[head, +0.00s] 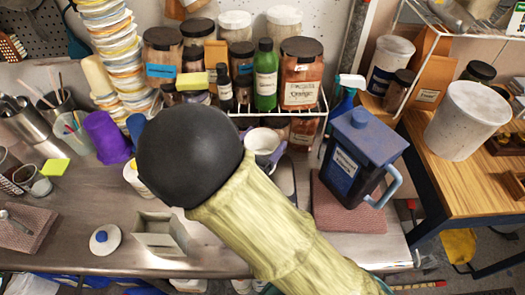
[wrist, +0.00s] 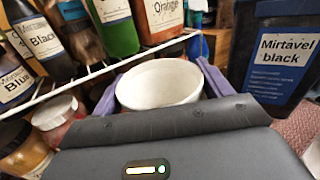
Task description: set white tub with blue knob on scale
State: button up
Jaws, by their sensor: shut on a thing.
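My gripper (wrist: 158,98) has purple fingers on both sides of a white round tub (wrist: 158,84) and is shut on it. The tub's top faces the wrist camera as a pale rim; no blue knob shows on it. In the head view the held tub (head: 262,141) is in front of the rack, just right of my black wrist. A white round piece with a blue knob (head: 103,239) lies on the bench at left; I cannot tell whether it is a lid or a whole tub. I cannot make out the scale; my arm hides part of the bench.
A wire rack (wrist: 105,72) with bottles and jars stands close behind and left of the held tub. A large dark jug labelled Mirtavel black (wrist: 276,58) stands close on its right. An open metal box (head: 158,234) stands on the bench at front left.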

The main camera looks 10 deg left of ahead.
aim_at(269, 144)
jog(key=shift+f, duration=1.9)
jog(key=shift+f, duration=0.15)
jog(key=o, duration=1)
jog(key=shift+o, duration=0.2)
jog(key=b+v, duration=0.2)
jog(key=v, duration=1)
